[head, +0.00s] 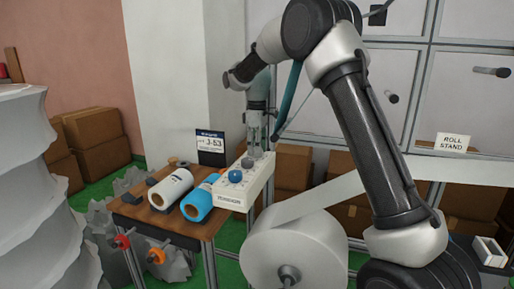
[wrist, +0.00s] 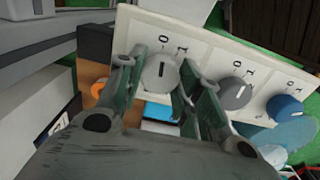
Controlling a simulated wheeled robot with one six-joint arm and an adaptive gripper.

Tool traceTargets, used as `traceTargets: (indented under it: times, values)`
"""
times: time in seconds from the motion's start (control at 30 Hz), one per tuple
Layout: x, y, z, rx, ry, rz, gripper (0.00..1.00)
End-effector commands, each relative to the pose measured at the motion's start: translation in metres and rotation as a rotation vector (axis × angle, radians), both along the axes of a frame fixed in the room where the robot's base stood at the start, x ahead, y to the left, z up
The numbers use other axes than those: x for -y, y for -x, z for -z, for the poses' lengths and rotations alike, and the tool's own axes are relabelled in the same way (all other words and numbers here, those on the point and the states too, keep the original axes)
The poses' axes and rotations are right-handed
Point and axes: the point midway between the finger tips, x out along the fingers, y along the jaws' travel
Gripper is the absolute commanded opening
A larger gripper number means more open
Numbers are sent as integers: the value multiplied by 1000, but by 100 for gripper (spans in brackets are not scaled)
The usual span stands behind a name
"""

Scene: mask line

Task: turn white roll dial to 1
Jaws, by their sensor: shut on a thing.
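The dial box (head: 232,198) is white, stands at the right end of the wooden table and reads "TENSION". In the wrist view its panel (wrist: 205,55) carries three dials, with 0 and 1 marks above them. The pale, whitish dial (wrist: 160,73) has a dark pointer line aimed roughly at its 0. A grey dial (wrist: 235,93) and a blue dial (wrist: 285,108) are to its right. My gripper (wrist: 160,82) is shut on the pale dial, one finger on each side. In the head view my gripper (head: 256,142) comes down on the box's far end, hiding that dial.
A white roll (head: 170,187) and a blue roll (head: 198,203) lie on the table (head: 157,219) beside the box. A sign (head: 211,147) reading "J-53" stands behind. A large white roll (head: 296,252) is close on the right, under my arm. Cardboard boxes (head: 92,128) are stacked at the left.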

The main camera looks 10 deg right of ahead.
Motion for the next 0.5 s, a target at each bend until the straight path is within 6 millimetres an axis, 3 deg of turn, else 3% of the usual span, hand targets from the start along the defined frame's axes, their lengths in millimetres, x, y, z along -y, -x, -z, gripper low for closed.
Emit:
traceTargets:
  times: [0.27, 0.5]
  values:
    - [0, 0, 0, 1, 1, 55, 11]
    - [0, 0, 0, 1, 1, 209, 11]
